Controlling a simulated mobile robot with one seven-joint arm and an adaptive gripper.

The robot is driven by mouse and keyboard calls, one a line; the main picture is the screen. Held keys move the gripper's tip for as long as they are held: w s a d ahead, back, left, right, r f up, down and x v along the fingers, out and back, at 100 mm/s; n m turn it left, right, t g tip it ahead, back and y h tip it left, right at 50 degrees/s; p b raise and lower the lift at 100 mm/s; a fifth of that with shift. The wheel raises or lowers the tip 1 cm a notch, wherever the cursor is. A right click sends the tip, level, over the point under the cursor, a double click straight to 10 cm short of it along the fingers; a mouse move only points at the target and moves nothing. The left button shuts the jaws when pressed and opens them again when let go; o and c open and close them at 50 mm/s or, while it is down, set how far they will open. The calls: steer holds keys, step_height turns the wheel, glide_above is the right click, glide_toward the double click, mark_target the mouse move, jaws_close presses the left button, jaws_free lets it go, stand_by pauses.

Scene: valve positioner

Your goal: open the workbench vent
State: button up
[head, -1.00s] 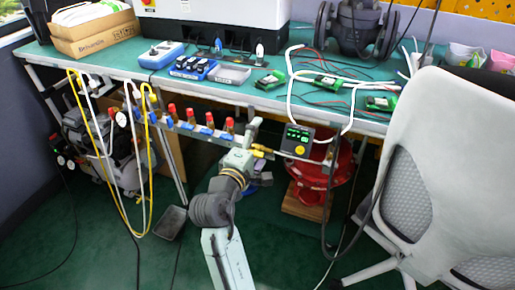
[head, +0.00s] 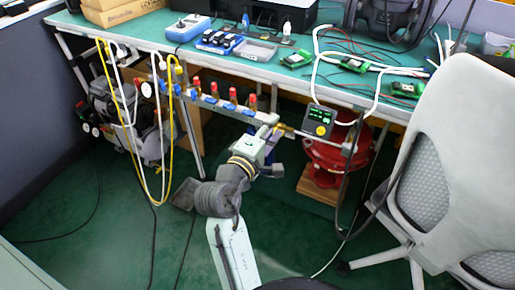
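A metal manifold (head: 212,101) with several red-topped valves (head: 232,95) and blue lower parts runs under the workbench's front edge. No label marks the vent, and I cannot tell which fitting it is. A dark positioner box (head: 319,120) with a lit green display and a yellow knob hangs to the right of the manifold. A brass fitting (head: 284,128) lies between them. My gripper (head: 271,136) is at the manifold's right end, just left of the box. My own wrist hides part of it. Its fingers are too small to read, and contact is unclear.
The workbench (head: 285,70) carries meters, green circuit boards and cables. Yellow and white hoses (head: 168,140) hang at left before a compressor (head: 120,125). A red valve body (head: 327,160) stands beneath the box. A white office chair (head: 455,150) blocks the right. Green floor is open at left.

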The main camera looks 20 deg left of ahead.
steer(key=s+p, duration=0.2)
steer(key=s, duration=0.5)
steer(key=shift+s, duration=0.35)
steer(key=shift+a, duration=0.1)
